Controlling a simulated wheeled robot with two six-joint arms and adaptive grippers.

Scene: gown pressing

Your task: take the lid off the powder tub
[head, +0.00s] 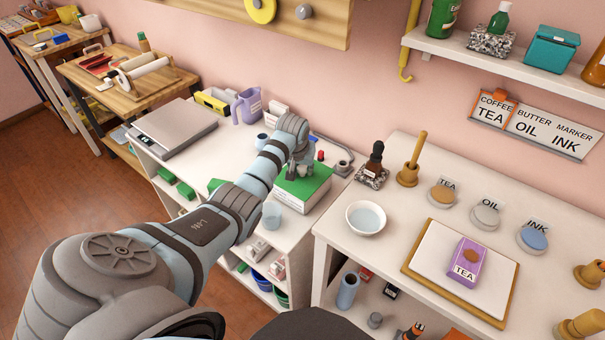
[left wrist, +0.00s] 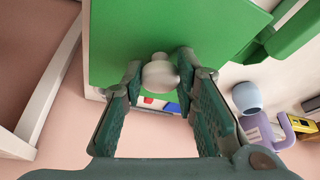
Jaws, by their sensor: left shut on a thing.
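The powder tub (head: 297,201) is a white box with print on its side, at the right end of the white counter at the back. Its green lid (head: 313,185) sits flat on top, and I see no clear gap under it. In the left wrist view the green lid (left wrist: 130,35) fills the upper part, with a pale round knob (left wrist: 159,72) on it. My left gripper (head: 297,173) is above the lid, its fingers closed on the knob from both sides. The fingers partly hide the knob in the head view. My right gripper is not in view.
A clear cup (head: 271,215) stands left of the tub, and a purple jug (head: 246,106) and grey scale (head: 173,132) farther back. A dark bottle (head: 375,160) and white bowl (head: 366,217) stand on the table to the right. A wall shelf (head: 490,62) hangs above.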

